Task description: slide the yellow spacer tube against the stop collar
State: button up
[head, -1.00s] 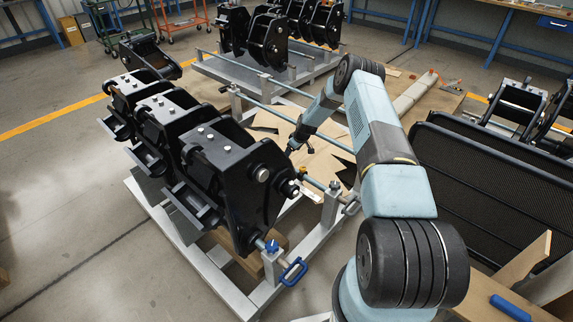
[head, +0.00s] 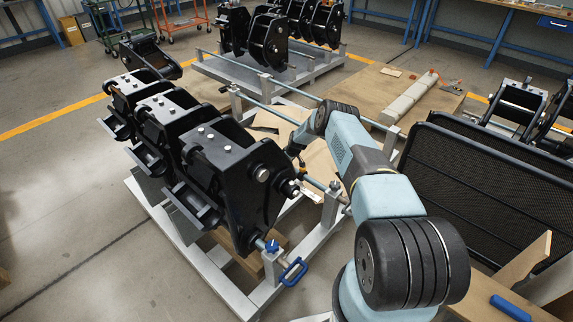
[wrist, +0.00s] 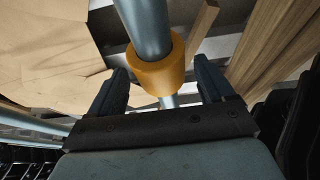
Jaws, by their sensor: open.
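The yellow spacer tube (wrist: 155,76) sits around a grey-blue rod (wrist: 147,25) in the wrist view. My gripper (wrist: 160,68) is open, with one dark finger on each side of the tube. There is a visible gap between each finger and the tube. In the head view my gripper (head: 294,154) is beside the nearest black coupler, close to the rod (head: 316,183). I cannot pick out the stop collar with certainty in either view.
Black couplers (head: 232,165) stand in a row on a pale metal frame (head: 219,278) left of my arm. A blue handle (head: 292,271) sticks out at the frame's front. Dark mesh panels (head: 480,190) stand at the right. Wooden pieces (wrist: 268,50) show in the wrist view.

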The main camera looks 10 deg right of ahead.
jog(key=shift+w+a+f, duration=0.1)
jog(key=shift+f, duration=0.3)
jog(key=shift+c, duration=0.2)
jog(key=c, duration=1.4)
jog(key=s+d, duration=0.2)
jog(key=shift+d+r, duration=0.1)
jog(key=shift+d, duration=0.3)
jog(key=shift+s, duration=0.4)
jog(key=shift+a, duration=0.45)
jog(key=shift+d, duration=0.15)
jog(key=o, duration=1.4)
jog(key=shift+s, duration=0.1)
